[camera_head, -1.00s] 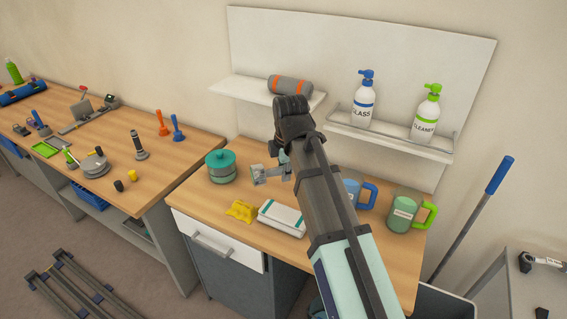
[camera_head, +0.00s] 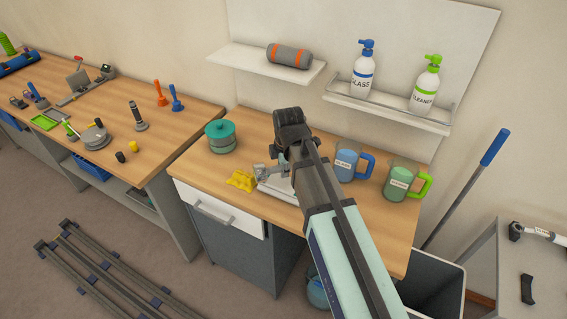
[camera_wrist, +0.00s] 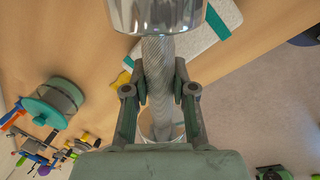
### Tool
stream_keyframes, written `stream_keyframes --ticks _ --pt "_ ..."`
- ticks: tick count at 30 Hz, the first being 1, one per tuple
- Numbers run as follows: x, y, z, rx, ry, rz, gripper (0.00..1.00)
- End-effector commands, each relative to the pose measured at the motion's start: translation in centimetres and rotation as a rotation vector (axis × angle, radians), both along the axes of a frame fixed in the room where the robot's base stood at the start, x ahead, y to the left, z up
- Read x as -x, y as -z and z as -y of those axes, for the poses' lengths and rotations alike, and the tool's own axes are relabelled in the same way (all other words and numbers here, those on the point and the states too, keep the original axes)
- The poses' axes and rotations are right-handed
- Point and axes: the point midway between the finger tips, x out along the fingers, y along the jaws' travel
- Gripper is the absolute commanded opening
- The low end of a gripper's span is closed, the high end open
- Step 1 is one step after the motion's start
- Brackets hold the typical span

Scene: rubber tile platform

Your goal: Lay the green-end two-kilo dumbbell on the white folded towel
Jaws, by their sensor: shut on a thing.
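My gripper (camera_wrist: 160,90) is shut around the knurled metal handle of a dumbbell (camera_wrist: 158,58). A shiny metal end of it shows at the top of the wrist view; the other end is largely hidden behind my gripper, and I cannot make out a green end. In the head view my gripper (camera_head: 266,172) is low over the wooden counter and my arm hides most of the dumbbell. The white folded towel (camera_head: 279,194) with teal stripes lies beneath, partly covered by my gripper and arm. It also shows beyond the dumbbell in the wrist view (camera_wrist: 196,42). I cannot tell whether they touch.
A crumpled yellow thing (camera_head: 241,181) lies just left of the towel. A teal-lidded pot (camera_head: 221,139) stands behind it. A blue-handled jug (camera_head: 346,166) and a green-handled jug (camera_head: 400,182) stand to the right. A shelf (camera_head: 255,62) hangs above the counter's back.

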Motion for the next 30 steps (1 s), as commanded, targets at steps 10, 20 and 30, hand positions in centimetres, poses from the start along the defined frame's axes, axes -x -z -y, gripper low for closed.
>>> stream_keyframes --ticks 10,20,30 --pt "0.0 2.1 0.0 0.000 0.000 0.001 0.00" --pt "0.0 3.6 0.0 -0.001 0.000 0.004 0.00" --pt "0.0 4.1 0.0 0.000 0.000 0.000 0.29"
